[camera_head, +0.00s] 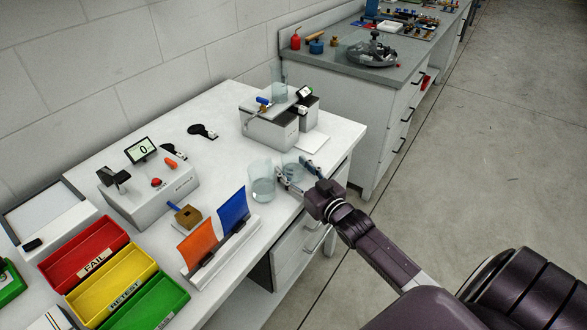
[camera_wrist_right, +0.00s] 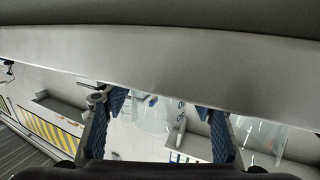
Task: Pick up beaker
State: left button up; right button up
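A clear glass beaker (camera_head: 262,182) stands upright on the white table near its right edge. A second clear glass beaker (camera_head: 292,163) stands just right of it, partly behind the gripper fingers. My right gripper (camera_head: 293,173) reaches in from the right at beaker height, its fingers spread beside these two. In the right wrist view my right gripper (camera_wrist_right: 162,125) is open, with blue-padded fingers apart. Clear glass (camera_wrist_right: 150,112) shows between the fingers, and more glass (camera_wrist_right: 266,135) shows outside the right finger. I cannot tell whether a finger touches glass. My left gripper is not in view.
A grey apparatus (camera_head: 270,130) with a third glass vessel (camera_head: 279,92) stands behind. Orange (camera_head: 197,243) and blue (camera_head: 233,210) panels stand in front left. A scale box (camera_head: 155,190) and red, yellow and green bins (camera_head: 118,285) are further left. Open floor lies right.

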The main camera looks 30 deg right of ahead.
jog(key=c, duration=0.8)
jog(key=shift+c, duration=0.5)
jog(key=shift+r, duration=0.1)
